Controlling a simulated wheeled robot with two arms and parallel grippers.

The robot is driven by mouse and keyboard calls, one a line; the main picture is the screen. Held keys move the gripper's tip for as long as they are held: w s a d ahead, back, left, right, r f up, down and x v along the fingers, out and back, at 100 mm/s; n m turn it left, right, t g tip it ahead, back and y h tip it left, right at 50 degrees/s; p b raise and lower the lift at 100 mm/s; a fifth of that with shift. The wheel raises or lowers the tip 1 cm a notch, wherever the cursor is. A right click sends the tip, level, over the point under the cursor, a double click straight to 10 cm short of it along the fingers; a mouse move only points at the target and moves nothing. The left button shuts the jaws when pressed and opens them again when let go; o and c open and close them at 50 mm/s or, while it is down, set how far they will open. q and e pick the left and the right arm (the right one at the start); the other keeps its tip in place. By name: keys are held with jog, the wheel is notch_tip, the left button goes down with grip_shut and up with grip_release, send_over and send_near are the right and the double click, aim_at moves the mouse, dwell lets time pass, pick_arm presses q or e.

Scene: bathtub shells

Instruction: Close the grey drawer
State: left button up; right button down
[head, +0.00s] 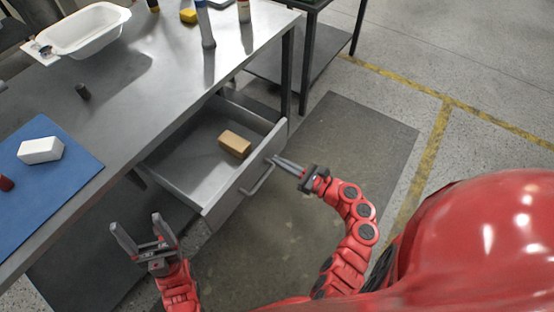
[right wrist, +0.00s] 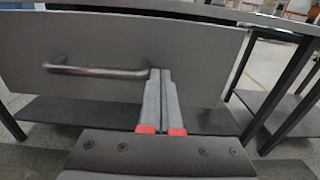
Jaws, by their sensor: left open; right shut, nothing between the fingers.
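The grey drawer (head: 190,170) is pulled out from under the metal table, and a tan block (head: 235,144) lies in it. Its front panel with a bar handle (head: 258,180) faces me; the handle also shows in the right wrist view (right wrist: 95,71). My right gripper (head: 275,160) is shut and empty, its fingertips at the drawer front near the handle's right end; it also shows in the right wrist view (right wrist: 160,75). Whether the tips touch the panel I cannot tell. My left gripper (head: 138,222) is open and empty, left of the drawer's front corner.
The metal table (head: 130,85) carries a white tub (head: 85,32), a blue mat (head: 45,190) with a white block (head: 40,150), a dark cylinder (head: 82,91) and bottles. A dark floor mat (head: 350,150) lies right of the drawer. A table leg (head: 287,75) stands behind it.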

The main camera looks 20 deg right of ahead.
jog(key=shift+w+a, duration=0.45)
jog(key=shift+w, duration=0.1)
